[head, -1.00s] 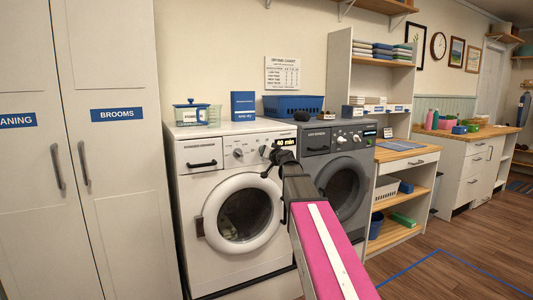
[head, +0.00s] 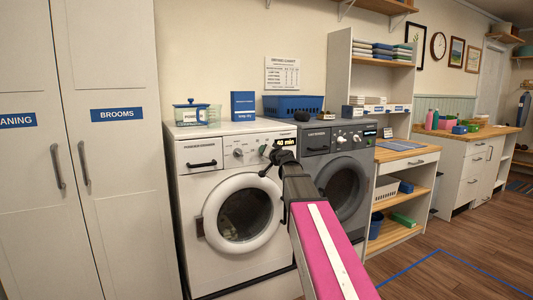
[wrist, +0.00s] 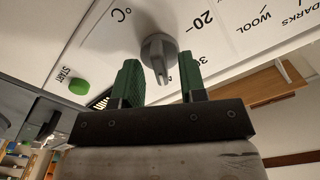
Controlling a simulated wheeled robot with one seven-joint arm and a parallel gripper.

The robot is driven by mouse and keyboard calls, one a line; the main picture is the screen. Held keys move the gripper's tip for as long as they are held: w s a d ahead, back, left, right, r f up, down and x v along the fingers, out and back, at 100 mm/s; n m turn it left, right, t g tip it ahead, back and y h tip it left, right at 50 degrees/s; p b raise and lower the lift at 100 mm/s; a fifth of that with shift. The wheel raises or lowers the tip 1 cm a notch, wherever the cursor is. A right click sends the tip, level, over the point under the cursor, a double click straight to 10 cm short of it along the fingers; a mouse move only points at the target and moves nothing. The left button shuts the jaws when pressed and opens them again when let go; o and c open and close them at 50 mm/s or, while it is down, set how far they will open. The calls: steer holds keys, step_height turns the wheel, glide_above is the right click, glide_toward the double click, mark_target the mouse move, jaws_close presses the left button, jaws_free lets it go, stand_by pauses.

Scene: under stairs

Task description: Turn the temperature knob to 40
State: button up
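The temperature knob (wrist: 158,50) is grey with a raised grip bar, on the white washer's panel. In the wrist view its bar points down the picture, between my fingers. A "°C" mark is to its left, "20" to its right, and "30" is partly hidden by the right finger. I cannot see a 40 mark. My gripper (wrist: 160,68) is open, with green fingers on either side of the knob's lower part; whether they touch it I cannot tell. In the head view my gripper (head: 275,157) is at the panel of the white washer (head: 195,240) and hides part of it.
A green START button (wrist: 79,87) is left of the fingers. A lit display (head: 285,142) reads "40 min". A grey machine (head: 345,180) stands close on the right. A blue basket (head: 292,106) and a blue-lidded container (head: 193,113) stand on top of the machines.

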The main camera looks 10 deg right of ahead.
steer(key=v, duration=1)
steer(key=shift+s+d, duration=0.15)
steer(key=shift+s, duration=0.25)
steer(key=s+a+f+n+g, duration=0.1)
steer(key=s+a+f+g, duration=0.15)
steer(key=f, duration=0.65)
steer(key=s+a+f+n+g, duration=0.15)
steer(key=s+f+g, duration=0.25)
steer(key=f, duration=0.6)
steer(key=s+a+f+g, duration=0.3)
steer(key=f, duration=0.6)
steer(key=s+d+f+g+h, duration=0.3)
steer(key=s+f+g+h, duration=0.2)
steer(key=s+f, duration=1.1)
steer(key=f+g, duration=0.1)
steer(key=g, duration=0.1)
steer(key=shift+s+d+f+g+h, duration=0.15)
steer(key=shift+s+f+g+h, duration=0.15)
steer(key=shift+s+g, duration=0.1)
